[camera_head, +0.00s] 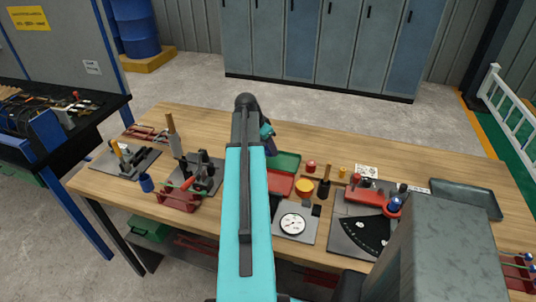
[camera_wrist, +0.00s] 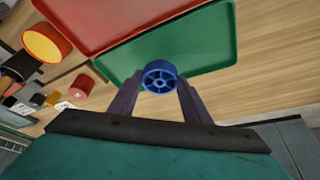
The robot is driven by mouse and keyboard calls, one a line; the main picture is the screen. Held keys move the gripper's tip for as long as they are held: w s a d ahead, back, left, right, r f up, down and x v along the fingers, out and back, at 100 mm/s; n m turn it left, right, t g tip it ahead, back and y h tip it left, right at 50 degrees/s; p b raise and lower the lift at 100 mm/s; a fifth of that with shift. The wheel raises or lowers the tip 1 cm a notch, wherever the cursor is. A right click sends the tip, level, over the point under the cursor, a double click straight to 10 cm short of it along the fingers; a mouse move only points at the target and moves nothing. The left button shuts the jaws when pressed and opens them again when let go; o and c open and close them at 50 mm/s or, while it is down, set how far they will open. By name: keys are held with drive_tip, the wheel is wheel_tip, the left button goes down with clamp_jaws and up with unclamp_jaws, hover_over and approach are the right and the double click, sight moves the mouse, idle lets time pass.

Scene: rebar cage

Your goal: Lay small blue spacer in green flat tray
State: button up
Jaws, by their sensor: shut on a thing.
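The small blue spacer (camera_wrist: 159,76) is a round, spoked ring. My gripper (camera_wrist: 159,86) is shut on it, with one dark finger on each side. In the wrist view the spacer overlaps the near edge of the green flat tray (camera_wrist: 195,40); I cannot tell its height above the tray. The tray's visible floor is bare. In the head view the green tray (camera_head: 290,160) lies on the wooden table just right of my arm, which partly hides it. My gripper is mostly hidden behind my arm there, and the spacer does not show.
A red tray (camera_head: 280,184) adjoins the green tray. A yellow-and-red round container (camera_head: 304,188) and a dial gauge (camera_head: 293,224) stand nearby. A grey tray (camera_head: 466,199) lies at the right. The table behind the green tray is clear.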

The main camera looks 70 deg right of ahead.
sight(266, 150)
drive_tip(key=shift+f, duration=0.2)
drive_tip(key=shift+f, duration=0.1)
drive_tip(key=shift+f+p, duration=0.65)
drive_tip(key=shift+f, duration=1.15)
drive_tip(key=shift+f, duration=0.1)
drive_tip(key=o, duration=1)
drive_tip(key=shift+r, duration=0.2)
drive_tip(key=shift+b+v, duration=2)
drive_tip(key=shift+v, duration=3.95)
drive_tip(key=shift+w, duration=0.1)
